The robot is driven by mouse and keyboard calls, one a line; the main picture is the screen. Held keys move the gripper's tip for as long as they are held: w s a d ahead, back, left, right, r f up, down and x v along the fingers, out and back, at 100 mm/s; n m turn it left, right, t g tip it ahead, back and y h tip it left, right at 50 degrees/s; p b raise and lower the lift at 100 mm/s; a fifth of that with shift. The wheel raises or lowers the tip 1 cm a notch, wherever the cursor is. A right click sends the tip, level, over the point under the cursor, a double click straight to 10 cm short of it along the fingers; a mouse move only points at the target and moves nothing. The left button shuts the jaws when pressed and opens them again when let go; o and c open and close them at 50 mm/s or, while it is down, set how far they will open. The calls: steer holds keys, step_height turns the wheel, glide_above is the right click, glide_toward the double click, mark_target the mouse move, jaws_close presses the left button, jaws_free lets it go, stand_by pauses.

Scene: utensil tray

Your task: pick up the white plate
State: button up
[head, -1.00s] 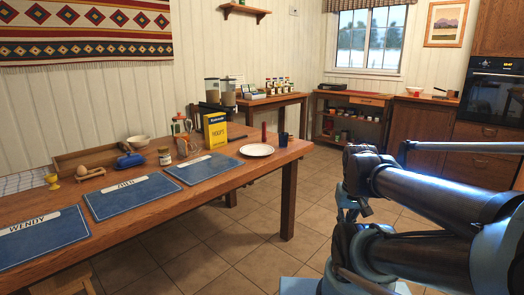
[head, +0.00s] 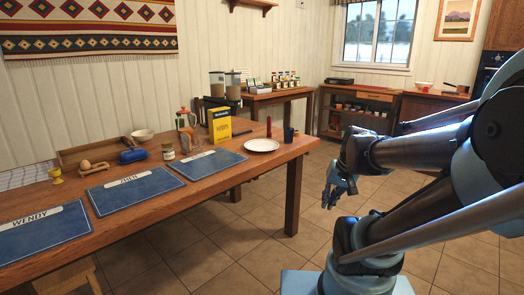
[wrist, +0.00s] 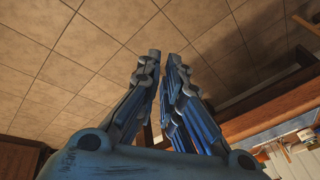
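The white plate (head: 262,145) lies flat on the wooden table (head: 150,222), near its right end in the head view. Nothing lies on the plate. My gripper (head: 338,197) is to the right of the table's end, over the floor, apart from the plate. In the wrist view my gripper (wrist: 172,54) shows two fingers with a gap between the tips and nothing held. I cannot make out the plate in the wrist view.
A dark blue mug (head: 289,135) and a red pepper mill (head: 269,127) stand close behind the plate. A yellow box (head: 220,126) stands to its left. Blue placemats (head: 205,165) lie along the front.

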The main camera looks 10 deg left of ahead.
steer(key=w+a+r+m+t+y, duration=0.1)
steer(key=w+a+y, duration=0.15)
steer(key=w, duration=0.25)
steer(key=w+a+r+y, duration=0.1)
steer(key=w+a+r, duration=0.15)
steer(key=w, duration=0.25)
steer(key=m+t+y, duration=0.6)
steer(key=m, duration=0.1)
glide_toward(274, 154)
steer(key=shift+w+r+x, duration=0.1)
steer(key=shift+r+x, duration=0.25)
steer(key=shift+x, duration=1.25)
steer(key=shift+w+r+x, duration=0.1)
steer(key=shift+r+x, duration=0.3)
steer(key=shift+x, duration=1.2)
steer(key=shift+w+r+x, duration=0.1)
steer(key=shift+r+x, duration=0.25)
steer(key=shift+x, duration=1.3)
steer(key=shift+s+r, duration=0.1)
jaws_close()
